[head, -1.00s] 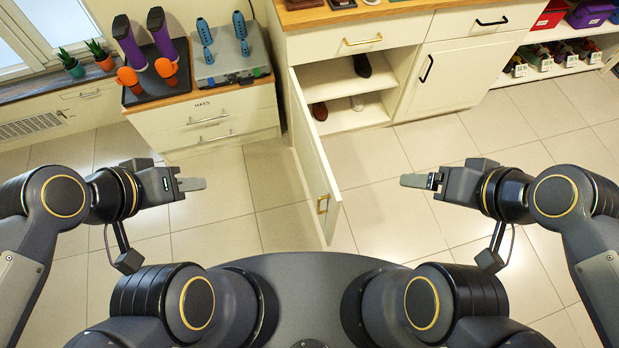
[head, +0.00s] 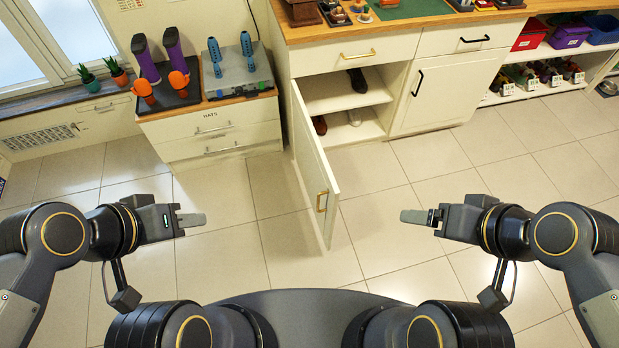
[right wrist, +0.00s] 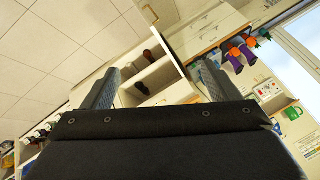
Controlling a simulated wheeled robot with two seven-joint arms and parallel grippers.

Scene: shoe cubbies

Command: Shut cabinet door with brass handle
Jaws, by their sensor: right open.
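The white cabinet door (head: 313,160) stands wide open in the head view, hinged at its left side and swung out toward me. Its brass handle (head: 322,201) is near the free edge. Behind it the open cabinet (head: 340,93) shows shelves with several shoes, and it also appears in the right wrist view (right wrist: 158,77). My left gripper (head: 192,220) is left of the door, apart from it and seen edge-on, so its jaw gap is hidden. My right gripper (head: 414,217) is right of the door, open and empty; its two spread fingers show in the right wrist view (right wrist: 155,85).
A closed white door with a black handle (head: 418,83) is right of the opening. A drawer with another brass handle (head: 358,54) is above it. A low drawer unit (head: 215,135) with boots on top stands left. The tiled floor (head: 400,240) around the door is clear.

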